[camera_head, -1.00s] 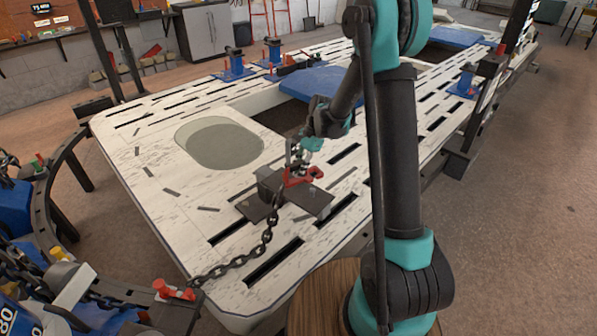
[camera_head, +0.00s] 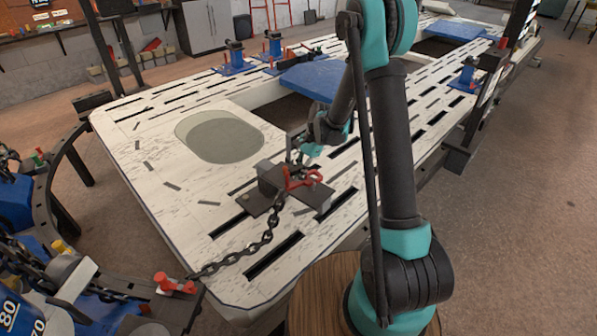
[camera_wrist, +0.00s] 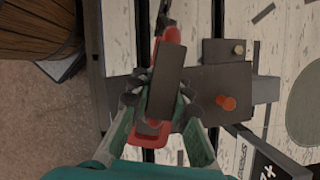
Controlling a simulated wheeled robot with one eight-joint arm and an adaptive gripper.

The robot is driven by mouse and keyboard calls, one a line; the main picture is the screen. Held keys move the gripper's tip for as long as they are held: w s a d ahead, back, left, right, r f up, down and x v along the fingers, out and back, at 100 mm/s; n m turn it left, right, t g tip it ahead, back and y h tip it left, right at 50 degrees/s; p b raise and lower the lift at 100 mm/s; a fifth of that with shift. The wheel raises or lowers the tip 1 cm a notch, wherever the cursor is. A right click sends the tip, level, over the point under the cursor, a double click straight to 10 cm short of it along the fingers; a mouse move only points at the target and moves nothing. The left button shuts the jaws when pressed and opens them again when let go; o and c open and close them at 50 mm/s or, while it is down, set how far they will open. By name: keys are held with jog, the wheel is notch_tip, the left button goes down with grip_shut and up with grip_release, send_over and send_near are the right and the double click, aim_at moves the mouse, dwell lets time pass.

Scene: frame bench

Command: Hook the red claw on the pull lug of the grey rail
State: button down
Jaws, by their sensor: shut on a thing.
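The red claw (camera_head: 303,179) is at the end of a dark chain (camera_head: 262,240), over the dark grey rail piece (camera_head: 318,197) on the white bench. My gripper (camera_head: 300,162) is just above and behind the claw. In the wrist view the claw (camera_wrist: 171,37) lies lengthwise between my gripper's fingers (camera_wrist: 160,100), with a dark bar (camera_wrist: 165,78) over its middle. The fingers are closed in on this assembly. The rail (camera_wrist: 215,78) is right beside the claw there. I cannot pick out the pull lug for sure, nor tell whether the claw touches it.
The white slotted bench (camera_head: 160,150) has an oval opening (camera_head: 222,138) behind the rail. Blue clamp posts (camera_head: 236,58) stand at the back. An orange-red knob (camera_wrist: 226,103) sits on the rail. The chain runs to a red-topped fitting (camera_head: 172,285) at the front left.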

aim_at(299, 185)
jog(key=shift+f, duration=2.75)
jog(key=c, duration=1.3)
grip_release()
jog(key=shift+c, duration=0.2)
jog(key=v, duration=1.2)
